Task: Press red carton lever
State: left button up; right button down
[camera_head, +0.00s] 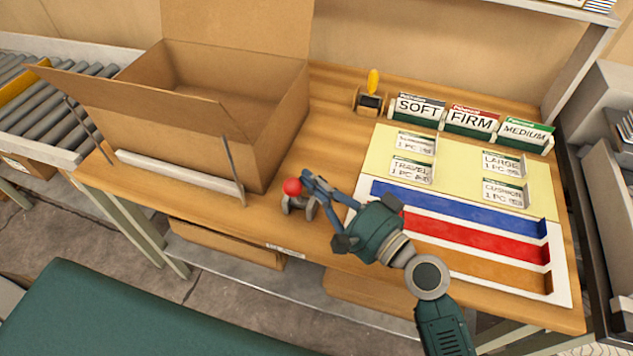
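The red carton lever shows as a red ball knob (292,187) on a small grey metal base (299,204), at the table's front edge just right of the open cardboard carton (215,95). My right gripper (306,181) comes in from the lower right, with its fingertips close together and nothing seen between them. The tips are just right of the red knob; I cannot tell whether they touch it. My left gripper is not in view.
A white tray (461,274) with blue, red and orange strips lies right of my gripper. Label cards (411,170) lie on a yellow mat (455,163). SOFT, FIRM (471,121) and MEDIUM holders stand behind. A roller conveyor (50,110) is at left.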

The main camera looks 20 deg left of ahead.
jog(key=shift+s+f+b, duration=0.15)
jog(key=shift+s+f, duration=0.15)
jog(key=shift+s, duration=0.5)
jog(key=shift+s+f+b, duration=0.15)
jog(key=shift+s+f, duration=0.15)
jog(key=shift+s, duration=0.55)
jog(key=shift+s+f+b, duration=0.15)
jog(key=shift+s+f, duration=0.15)
jog(key=shift+s, duration=0.5)
